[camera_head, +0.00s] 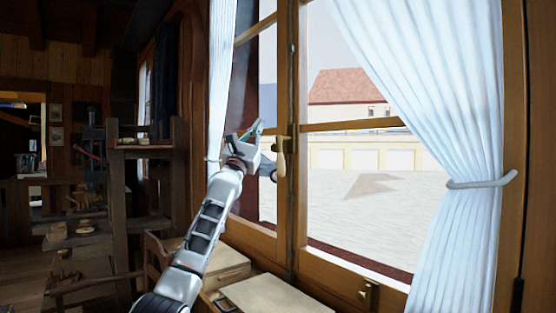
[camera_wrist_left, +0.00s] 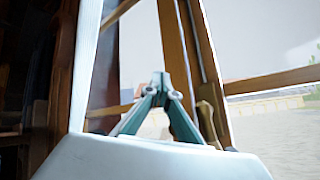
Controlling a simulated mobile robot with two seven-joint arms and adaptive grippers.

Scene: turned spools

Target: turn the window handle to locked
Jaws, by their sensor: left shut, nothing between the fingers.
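The window handle (camera_head: 281,158) is a brass-coloured lever on the wooden middle post of the window, and its grip hangs downward. It also shows in the left wrist view (camera_wrist_left: 207,118), just right of the fingers. My left gripper (camera_head: 256,127) is left of the handle, in front of the left pane, with its fingers pointing up. In the left wrist view the teal fingers (camera_wrist_left: 158,82) come together at the tips and hold nothing. I cannot tell whether the gripper touches the handle. My right gripper is not in view.
A white curtain (camera_head: 218,75) hangs close left of my left arm. Another curtain (camera_head: 440,110) is tied back at the right. Below the window is a light flat box (camera_head: 275,297). A dark wooden shelf (camera_head: 150,150) stands at the left. A small brass fitting (camera_head: 369,294) sits low on the frame.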

